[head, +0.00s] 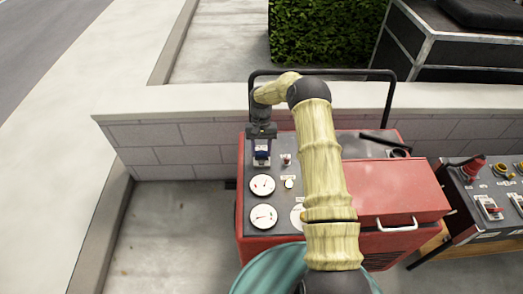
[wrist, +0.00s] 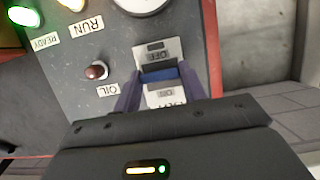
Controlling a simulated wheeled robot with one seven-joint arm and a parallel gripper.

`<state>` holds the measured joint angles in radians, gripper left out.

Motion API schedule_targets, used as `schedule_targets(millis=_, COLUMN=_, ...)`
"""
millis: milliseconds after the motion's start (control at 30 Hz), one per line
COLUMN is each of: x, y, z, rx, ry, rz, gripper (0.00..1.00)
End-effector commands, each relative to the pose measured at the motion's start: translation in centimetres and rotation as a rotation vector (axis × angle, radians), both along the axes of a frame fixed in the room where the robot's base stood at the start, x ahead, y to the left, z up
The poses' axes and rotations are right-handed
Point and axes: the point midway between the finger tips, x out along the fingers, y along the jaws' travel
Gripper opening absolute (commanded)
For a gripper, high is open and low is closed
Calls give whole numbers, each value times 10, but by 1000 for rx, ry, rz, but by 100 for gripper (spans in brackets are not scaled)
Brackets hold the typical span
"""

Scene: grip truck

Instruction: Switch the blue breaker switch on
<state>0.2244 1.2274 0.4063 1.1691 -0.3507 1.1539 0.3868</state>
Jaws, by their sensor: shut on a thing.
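The blue breaker switch (wrist: 158,74) sits in a pale plate on the dark panel of a red machine (head: 374,187). In the wrist view its plate carries an OFF label on the far side and an ON label on the near side, both upside down. My gripper (wrist: 160,88) is at the switch, with one finger on each side, shut on it. In the head view my gripper (head: 261,146) reaches down to the panel's upper left, and the blue switch (head: 262,153) shows just below it. Which way the lever is thrown is hard to tell.
A red OIL button or lamp (wrist: 96,71) is left of the switch; a green READY lamp (wrist: 24,17) and a yellow RUN lamp glow. Round gauges (head: 262,185) are below. A black bar frame (head: 391,95) rises behind. Another switch panel (head: 487,205) stands right.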

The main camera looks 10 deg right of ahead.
Motion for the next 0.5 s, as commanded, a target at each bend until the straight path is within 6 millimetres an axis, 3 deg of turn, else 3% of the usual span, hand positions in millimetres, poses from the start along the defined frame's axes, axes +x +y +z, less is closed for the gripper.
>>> schedule_targets(millis=500, x=12, y=-1, z=-4, rx=40, ry=194, rz=1, gripper=19)
